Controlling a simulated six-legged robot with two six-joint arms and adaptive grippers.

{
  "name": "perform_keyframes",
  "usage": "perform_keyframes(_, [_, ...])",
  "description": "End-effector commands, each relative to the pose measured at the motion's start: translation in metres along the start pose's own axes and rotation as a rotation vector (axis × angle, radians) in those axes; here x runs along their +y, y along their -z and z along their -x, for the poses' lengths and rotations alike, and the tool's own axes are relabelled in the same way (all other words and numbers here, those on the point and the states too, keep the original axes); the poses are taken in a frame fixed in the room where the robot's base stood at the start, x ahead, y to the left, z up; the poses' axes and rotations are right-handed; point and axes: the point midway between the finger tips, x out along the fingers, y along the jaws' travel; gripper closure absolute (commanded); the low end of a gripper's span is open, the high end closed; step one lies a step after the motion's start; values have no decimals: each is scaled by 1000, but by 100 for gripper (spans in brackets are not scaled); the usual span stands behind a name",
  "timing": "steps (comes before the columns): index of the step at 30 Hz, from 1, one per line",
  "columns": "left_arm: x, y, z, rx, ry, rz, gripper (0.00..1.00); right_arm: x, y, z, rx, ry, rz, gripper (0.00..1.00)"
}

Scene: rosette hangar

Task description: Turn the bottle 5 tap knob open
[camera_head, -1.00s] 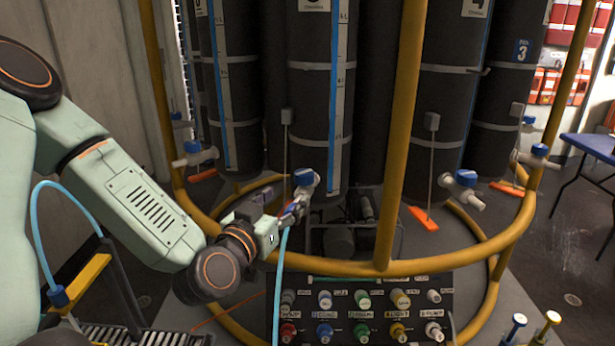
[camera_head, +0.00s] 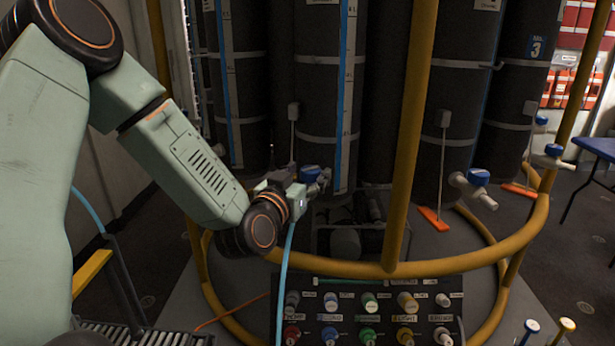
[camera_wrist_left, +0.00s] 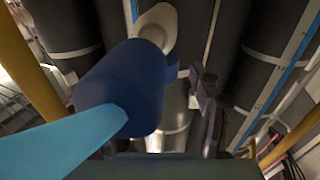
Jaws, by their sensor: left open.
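A tap with a blue knob (camera_head: 310,174) sticks out low on a dark bottle near the middle of the head view. My left gripper (camera_head: 296,180) is right beside the knob, at its left, and partly covers the tap. Its jaws are open, but I cannot tell whether they touch the knob. In the left wrist view a large blue cylinder (camera_wrist_left: 122,92) fills the left centre, with a cream part (camera_wrist_left: 157,28) behind it. A dark finger (camera_wrist_left: 206,90) stands to its right, apart from it. The bottle's number cannot be read. My right gripper is out of view.
A yellow ring rail (camera_head: 460,262) and upright post (camera_head: 410,150) stand in front of the bottles. A light blue hose (camera_head: 283,275) hangs below the gripper. A panel of coloured knobs (camera_head: 370,317) sits below. Another blue-knobbed tap (camera_head: 476,178) is to the right.

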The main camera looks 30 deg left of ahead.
Motion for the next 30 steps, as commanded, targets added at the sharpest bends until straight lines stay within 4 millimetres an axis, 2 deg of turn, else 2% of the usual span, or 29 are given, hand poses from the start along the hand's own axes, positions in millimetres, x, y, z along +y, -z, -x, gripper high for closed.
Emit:
perform_keyframes(11, [1, 0, -7, -1, -1, 0, 37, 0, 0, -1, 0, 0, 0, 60])
perform_keyframes(30, [1, 0, -7, 0, -1, 0, 90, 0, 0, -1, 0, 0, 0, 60])
